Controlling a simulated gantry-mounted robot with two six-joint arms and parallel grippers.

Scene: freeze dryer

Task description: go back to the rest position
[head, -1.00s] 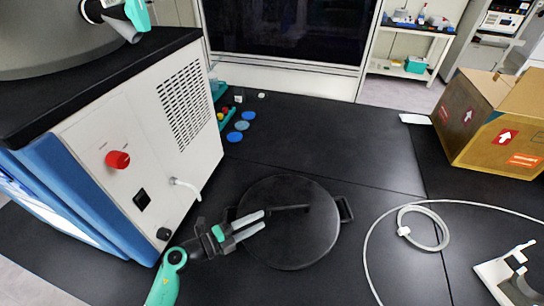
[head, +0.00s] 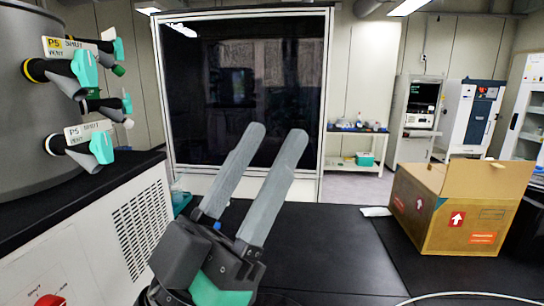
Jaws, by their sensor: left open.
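My left gripper (head: 268,150) is large and close in the lower middle of the head view. Its two grey fingers point up and slightly right, apart, with nothing between them. It is raised above the black bench (head: 335,255). The freeze dryer (head: 120,215) stands at the left, with its grey drum (head: 40,120) on top and teal-handled valves (head: 85,68) on the drum's side. My right gripper is not in view.
An open cardboard box (head: 455,215) stands on the bench at the right. A dark-windowed cabinet (head: 245,100) stands behind the bench. A white hose (head: 470,295) lies at the bottom right. The bench between gripper and box is clear.

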